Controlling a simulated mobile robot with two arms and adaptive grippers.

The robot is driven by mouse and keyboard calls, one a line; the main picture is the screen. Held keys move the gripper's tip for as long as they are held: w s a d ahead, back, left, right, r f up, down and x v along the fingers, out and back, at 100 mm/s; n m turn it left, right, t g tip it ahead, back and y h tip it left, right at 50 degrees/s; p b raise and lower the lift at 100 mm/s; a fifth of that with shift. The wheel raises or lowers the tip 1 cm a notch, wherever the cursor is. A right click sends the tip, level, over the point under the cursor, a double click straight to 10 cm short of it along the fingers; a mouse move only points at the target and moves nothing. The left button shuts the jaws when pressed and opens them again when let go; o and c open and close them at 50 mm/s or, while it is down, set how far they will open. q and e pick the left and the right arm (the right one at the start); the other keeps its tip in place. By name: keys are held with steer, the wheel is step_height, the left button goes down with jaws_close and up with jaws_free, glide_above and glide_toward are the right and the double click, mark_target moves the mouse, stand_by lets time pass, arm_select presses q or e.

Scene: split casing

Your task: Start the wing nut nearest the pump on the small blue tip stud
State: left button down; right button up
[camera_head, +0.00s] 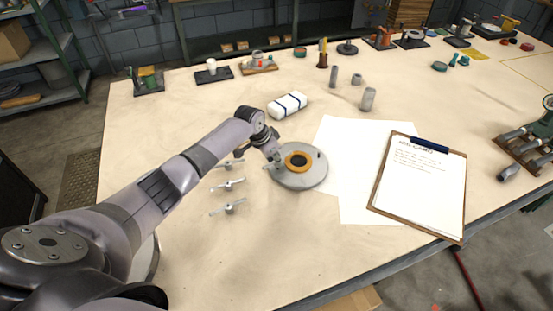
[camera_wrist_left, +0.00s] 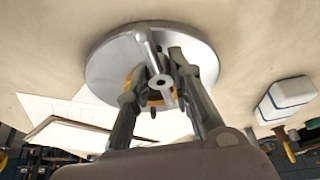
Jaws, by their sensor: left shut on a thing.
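A round grey casing (camera_head: 302,179) with an orange ring (camera_head: 290,160) around a dark centre lies flat on the table. It also shows in the left wrist view (camera_wrist_left: 104,72). My left gripper (camera_head: 274,161) is over its left edge in the head view. In the left wrist view the gripper (camera_wrist_left: 158,78) is shut on a silver wing nut (camera_wrist_left: 146,48), held in front of the casing; I cannot tell whether it touches. Three more wing nuts, the upper (camera_head: 231,164), middle (camera_head: 229,184) and lower (camera_head: 229,208), lie in a column left of the casing. I cannot make out a blue tip stud. My right gripper is out of view.
A clipboard job card (camera_head: 420,187) and white sheets (camera_head: 350,140) lie right of the casing. A white block with dark bands (camera_head: 288,105) lies behind it. Small grey cylinders (camera_head: 368,99) stand farther back. The table's front left is clear.

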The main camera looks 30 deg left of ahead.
arm_select(q)
steer(key=m+b, duration=0.1)
steer(key=m+h+b, duration=0.1)
steer(key=m, duration=0.1)
steer(key=m+g+b, duration=0.1)
steer(key=b, duration=0.1)
steer(key=shift+w+a+f+m, duration=0.15)
steer(key=shift+f+m, duration=0.15)
steer(key=shift+f, duration=0.05)
steer(key=shift+r+m+h, duration=0.2)
steer(key=shift+m+h, duration=0.1)
steer(key=shift+r, duration=0.15)
steer(key=c, duration=1.3)
jaws_free()
steer(key=shift+c, duration=0.2)
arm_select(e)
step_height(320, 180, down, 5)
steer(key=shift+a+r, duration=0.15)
arm_select(q)
steer(key=shift+p, duration=0.3)
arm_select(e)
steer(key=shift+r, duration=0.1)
arm_select(q)
step_height(320, 180, up, 5)
steer(key=p, duration=0.4)
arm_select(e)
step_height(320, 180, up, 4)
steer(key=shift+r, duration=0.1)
